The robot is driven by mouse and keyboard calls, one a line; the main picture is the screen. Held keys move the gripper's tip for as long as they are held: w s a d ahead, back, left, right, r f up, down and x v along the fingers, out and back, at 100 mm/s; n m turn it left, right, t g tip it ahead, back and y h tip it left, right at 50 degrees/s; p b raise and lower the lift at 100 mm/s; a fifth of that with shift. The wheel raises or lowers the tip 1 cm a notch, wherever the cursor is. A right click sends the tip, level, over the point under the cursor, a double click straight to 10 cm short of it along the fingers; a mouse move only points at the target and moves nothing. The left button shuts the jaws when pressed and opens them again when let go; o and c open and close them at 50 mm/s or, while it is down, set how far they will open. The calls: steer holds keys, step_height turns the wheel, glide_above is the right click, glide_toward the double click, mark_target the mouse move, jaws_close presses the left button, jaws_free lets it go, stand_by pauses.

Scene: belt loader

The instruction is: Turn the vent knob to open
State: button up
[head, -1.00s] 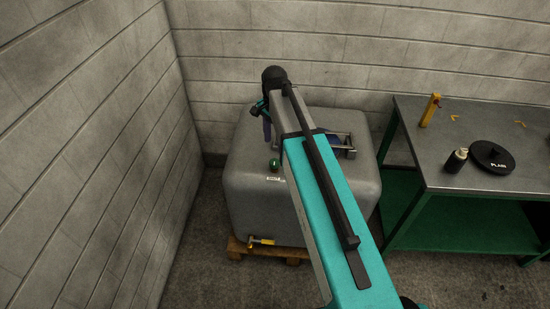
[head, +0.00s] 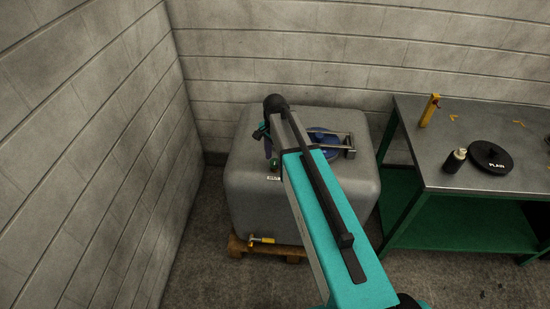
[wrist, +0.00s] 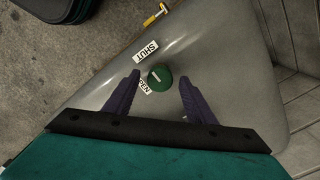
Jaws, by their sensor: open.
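The green round vent knob (wrist: 160,77) sits on the grey tank's top near its edge, with a small pale line on it. A SHUT label (wrist: 147,51) lies above it in the wrist view, and a partly covered OPEN label (wrist: 143,87) lies at its lower left. My gripper (wrist: 159,85) is open, its two purple fingers on either side of the knob in that view, with gaps to it. I cannot tell how high the fingertips are above it. In the head view the knob (head: 275,164) shows just below my gripper (head: 270,150).
The grey tank (head: 255,205) stands on a wooden pallet, with a blue lid (head: 325,143) on top and a yellow-handled tap (head: 262,239) low in front. A green bench (head: 440,180) stands at right, bearing a black disc (head: 491,157) and a bottle. Walls close the left and back.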

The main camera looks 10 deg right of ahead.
steer(key=shift+f, duration=0.1)
steer(key=shift+c, duration=0.4)
steer(key=c, duration=1)
steer(key=shift+o, duration=0.2)
steer(key=shift+n, duration=0.4)
steer(key=n, duration=1.7)
